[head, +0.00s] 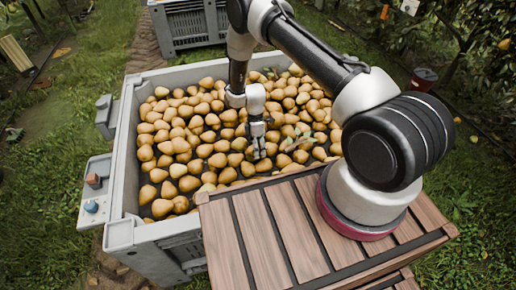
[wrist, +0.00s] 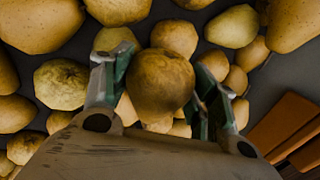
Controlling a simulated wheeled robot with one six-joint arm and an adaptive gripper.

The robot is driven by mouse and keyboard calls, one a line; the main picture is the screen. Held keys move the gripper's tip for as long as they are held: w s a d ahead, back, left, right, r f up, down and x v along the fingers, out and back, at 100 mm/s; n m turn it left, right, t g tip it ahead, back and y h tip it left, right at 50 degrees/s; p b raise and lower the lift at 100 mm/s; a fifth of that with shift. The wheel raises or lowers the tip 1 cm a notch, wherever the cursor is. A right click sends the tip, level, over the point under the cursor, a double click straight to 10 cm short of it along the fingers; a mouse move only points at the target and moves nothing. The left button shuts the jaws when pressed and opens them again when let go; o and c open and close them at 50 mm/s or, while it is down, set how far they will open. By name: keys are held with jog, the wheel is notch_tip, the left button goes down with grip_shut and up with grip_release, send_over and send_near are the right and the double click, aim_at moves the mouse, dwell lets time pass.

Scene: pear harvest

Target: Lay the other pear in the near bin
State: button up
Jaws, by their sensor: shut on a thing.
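The near bin (head: 128,158) is a large grey crate full of yellow-brown pears. My gripper (head: 258,150) points down over the middle of the bin, low above the pears. In the wrist view, my gripper (wrist: 158,95) is shut on a brownish pear (wrist: 160,82), with one finger on each side of it. In the head view the held pear is hard to tell from the pears around it. I cannot tell whether it touches the pears below.
A slatted wooden platform (head: 265,235) lies in front of the bin, under my arm. A dark red bucket (head: 423,79) stands at the right. Trees line the right side.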

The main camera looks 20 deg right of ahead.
jog(key=o, duration=1.2)
jog(key=shift+o, duration=0.2)
